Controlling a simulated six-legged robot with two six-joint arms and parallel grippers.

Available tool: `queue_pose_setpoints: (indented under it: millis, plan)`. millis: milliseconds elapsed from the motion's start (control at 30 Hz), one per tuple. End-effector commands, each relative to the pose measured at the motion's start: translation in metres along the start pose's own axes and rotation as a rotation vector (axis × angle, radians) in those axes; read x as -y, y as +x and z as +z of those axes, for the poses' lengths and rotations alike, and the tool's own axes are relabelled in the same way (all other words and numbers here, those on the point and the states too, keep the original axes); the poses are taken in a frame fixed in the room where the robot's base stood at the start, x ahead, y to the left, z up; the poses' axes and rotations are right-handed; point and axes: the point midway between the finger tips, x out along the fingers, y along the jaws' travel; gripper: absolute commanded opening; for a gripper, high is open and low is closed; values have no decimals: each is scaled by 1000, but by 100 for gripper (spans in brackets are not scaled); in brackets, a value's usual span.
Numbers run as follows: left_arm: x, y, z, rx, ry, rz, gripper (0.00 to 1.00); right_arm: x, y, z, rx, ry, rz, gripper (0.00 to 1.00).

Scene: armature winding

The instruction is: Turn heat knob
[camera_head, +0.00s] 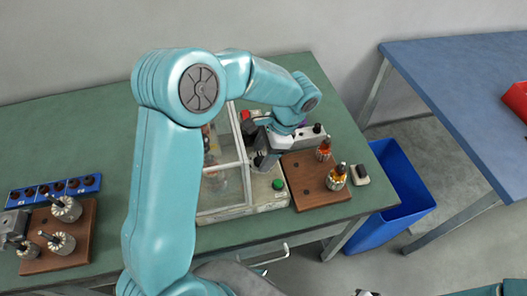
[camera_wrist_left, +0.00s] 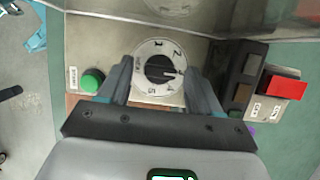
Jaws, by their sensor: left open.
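The heat knob (camera_wrist_left: 163,70) is a round black knob on a white dial with numbers around it, in the left wrist view. My left gripper (camera_wrist_left: 155,85) is open, with one finger on each side of the dial. I cannot tell whether the fingers touch the knob. In the head view my left gripper (camera_head: 265,158) is over the right side of the winding machine (camera_head: 235,212), and its wrist hides the knob. My right gripper (camera_head: 368,294) shows only as a small dark tip at the bottom edge, so its jaw state is unclear.
A green button (camera_wrist_left: 92,80) is left of the dial and a red switch (camera_wrist_left: 285,87) is right of it. A brown board (camera_head: 318,200) with copper-wound armatures lies to the right. Another board (camera_head: 60,255) with armatures is at far left. A blue bin (camera_head: 405,185) stands beside the table.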

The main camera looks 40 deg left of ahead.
Motion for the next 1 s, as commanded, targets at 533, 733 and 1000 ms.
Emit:
queue_pose_setpoints:
  millis: [533,733,1000]
  plan:
    - [0,-1,0,1,-31,13,8,0,-1,0,0,0,0,0]
    - [2,-1,0,1,-128,54,8,1,-3,0,0,0,0,0]
    - [4,-1,1,0,-342,141,8,2,-6,0,0,0,0,0]
